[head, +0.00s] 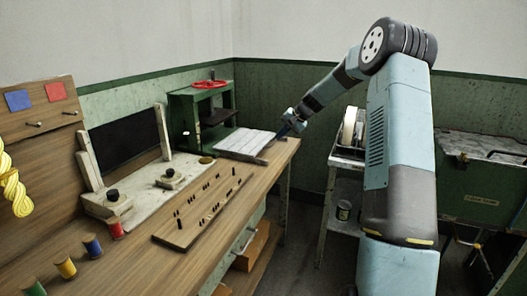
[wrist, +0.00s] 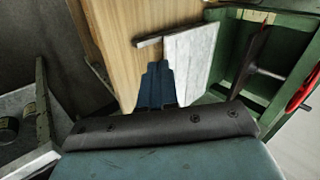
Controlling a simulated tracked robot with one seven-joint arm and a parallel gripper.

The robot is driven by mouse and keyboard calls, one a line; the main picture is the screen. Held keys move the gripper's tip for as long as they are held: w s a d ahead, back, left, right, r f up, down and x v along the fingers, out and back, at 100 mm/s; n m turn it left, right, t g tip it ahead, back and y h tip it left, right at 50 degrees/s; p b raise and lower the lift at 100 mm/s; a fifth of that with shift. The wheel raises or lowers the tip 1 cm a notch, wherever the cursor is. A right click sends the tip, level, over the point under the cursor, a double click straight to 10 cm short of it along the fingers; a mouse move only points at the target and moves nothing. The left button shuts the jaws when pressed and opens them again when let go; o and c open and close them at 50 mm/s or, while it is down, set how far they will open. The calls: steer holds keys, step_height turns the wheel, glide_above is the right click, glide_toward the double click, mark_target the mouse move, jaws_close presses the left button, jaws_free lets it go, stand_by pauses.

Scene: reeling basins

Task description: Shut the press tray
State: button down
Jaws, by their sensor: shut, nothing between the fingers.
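The press (head: 204,118) is a green frame with a red handwheel (head: 210,84) at the far end of the bench. It also shows at the right of the wrist view (wrist: 278,58). Its pale, flat tray (head: 246,141) is out in front of the press, with a dark bar along its front edge. In the wrist view the pale tray (wrist: 192,58) lies just right of my fingers. My gripper (head: 284,131) is shut and empty, at the tray's right end in the head view. I cannot tell whether the fingers touch the tray.
The wooden bench (head: 150,262) carries a board with small dark pegs (head: 205,212) in front of the tray. Several thread spools (head: 92,245) stand at the near left. A metal cart (head: 345,160) stands right of the bench, past a floor gap.

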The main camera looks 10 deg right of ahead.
steer(key=w+d+f+m+t+y, duration=0.1)
steer(key=w+d+f+m, duration=0.1)
steer(key=w+d+f, duration=0.3)
steer(key=x, duration=1)
steer(key=shift+s+a+f, duration=0.15)
steer(key=shift+a+f, duration=0.1)
steer(key=shift+f, duration=0.05)
steer(key=shift+w+a, duration=0.7)
steer(key=shift+a, duration=0.3)
steer(key=shift+w+a, duration=0.55)
steer(key=shift+a, duration=0.15)
